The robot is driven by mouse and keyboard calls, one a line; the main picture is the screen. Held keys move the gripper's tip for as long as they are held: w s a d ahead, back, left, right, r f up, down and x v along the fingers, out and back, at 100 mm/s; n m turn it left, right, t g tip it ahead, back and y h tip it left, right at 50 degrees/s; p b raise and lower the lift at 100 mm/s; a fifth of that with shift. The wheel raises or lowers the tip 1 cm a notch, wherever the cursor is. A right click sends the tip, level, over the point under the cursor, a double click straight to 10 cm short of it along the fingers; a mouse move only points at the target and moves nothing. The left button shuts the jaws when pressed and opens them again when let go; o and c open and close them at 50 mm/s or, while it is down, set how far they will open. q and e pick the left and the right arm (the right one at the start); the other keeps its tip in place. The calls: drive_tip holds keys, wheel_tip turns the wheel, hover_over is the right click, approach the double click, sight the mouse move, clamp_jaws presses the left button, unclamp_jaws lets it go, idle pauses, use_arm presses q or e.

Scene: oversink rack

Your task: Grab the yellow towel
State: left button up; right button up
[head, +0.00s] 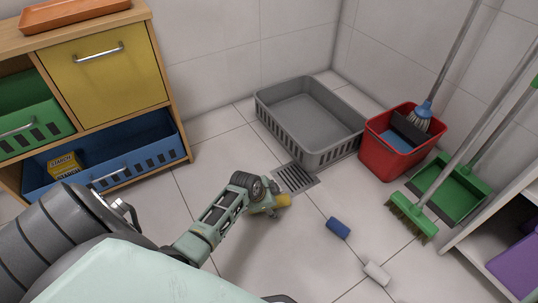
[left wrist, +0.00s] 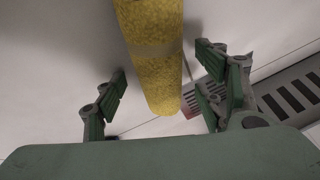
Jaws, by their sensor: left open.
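The yellow towel (head: 283,200) is a rolled piece on the tiled floor near the drain, partly hidden behind my left gripper in the head view. In the left wrist view the towel (left wrist: 155,60) is a fuzzy yellow roll running from the top edge down between the two fingers. My left gripper (head: 268,205) is open. Its fingers (left wrist: 163,100) stand on either side of the towel in the wrist view, with a visible gap on the left; contact on the right cannot be told. My right gripper is not in view.
A floor drain (head: 295,179) lies beside the towel. A blue roll (head: 338,228) and a white roll (head: 377,273) lie to the right. A grey basket (head: 330,153), red bucket (head: 382,160), green broom (head: 412,217) and shelf unit (head: 160,60) surround the open floor.

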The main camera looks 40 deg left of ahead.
use_arm(q)
drive_tip(key=c, duration=1.2)
drive_tip(key=shift+c, duration=0.2)
